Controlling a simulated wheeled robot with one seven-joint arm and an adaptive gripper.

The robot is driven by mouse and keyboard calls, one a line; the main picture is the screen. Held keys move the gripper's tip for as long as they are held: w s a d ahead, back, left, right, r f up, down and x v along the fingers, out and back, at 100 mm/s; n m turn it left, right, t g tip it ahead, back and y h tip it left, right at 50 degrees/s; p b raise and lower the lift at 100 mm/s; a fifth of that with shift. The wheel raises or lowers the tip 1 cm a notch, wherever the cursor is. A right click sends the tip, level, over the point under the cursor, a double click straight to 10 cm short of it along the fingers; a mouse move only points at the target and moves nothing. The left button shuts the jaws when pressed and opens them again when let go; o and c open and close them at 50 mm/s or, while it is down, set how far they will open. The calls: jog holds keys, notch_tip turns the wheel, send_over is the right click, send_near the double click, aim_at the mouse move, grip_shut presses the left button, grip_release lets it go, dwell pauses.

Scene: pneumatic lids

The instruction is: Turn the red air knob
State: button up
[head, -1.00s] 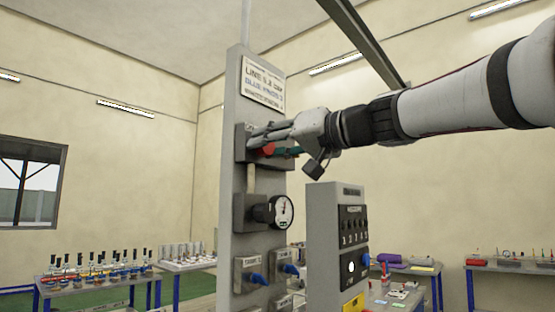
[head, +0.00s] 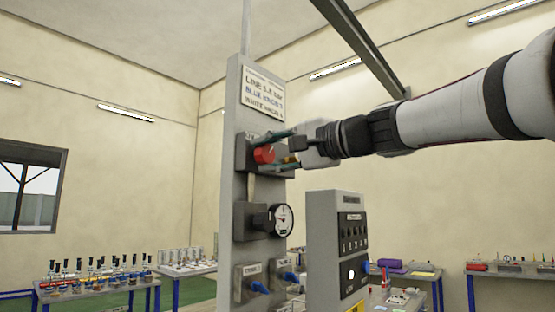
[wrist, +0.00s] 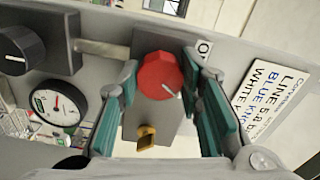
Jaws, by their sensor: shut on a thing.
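The red air knob (head: 263,154) is on a grey box near the top of the grey column. In the wrist view the round red knob (wrist: 159,74) shows a white pointer mark toward the lower right. My gripper (head: 270,151) is at the knob, with one finger above it and one below in the head view. In the wrist view, the teal pads of my gripper (wrist: 161,88) stand on either side of the knob. The gripper is shut on it, though pad contact is hard to make out.
A brass-yellow part (wrist: 147,136) sits beside the knob on its box. Below are a round gauge (head: 281,219) and blue knobs (head: 258,287). A sign (head: 263,93) is above. A grey control box (head: 337,240) stands to the right. Tables with glassware are behind.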

jog(key=shift+m+p, duration=0.35)
jog(key=shift+m, duration=0.75)
jog(key=shift+f, duration=0.1)
jog(key=o, duration=1.2)
jog(key=shift+c, duration=0.2)
jog(key=shift+d, duration=0.1)
jog(key=v, duration=1.2)
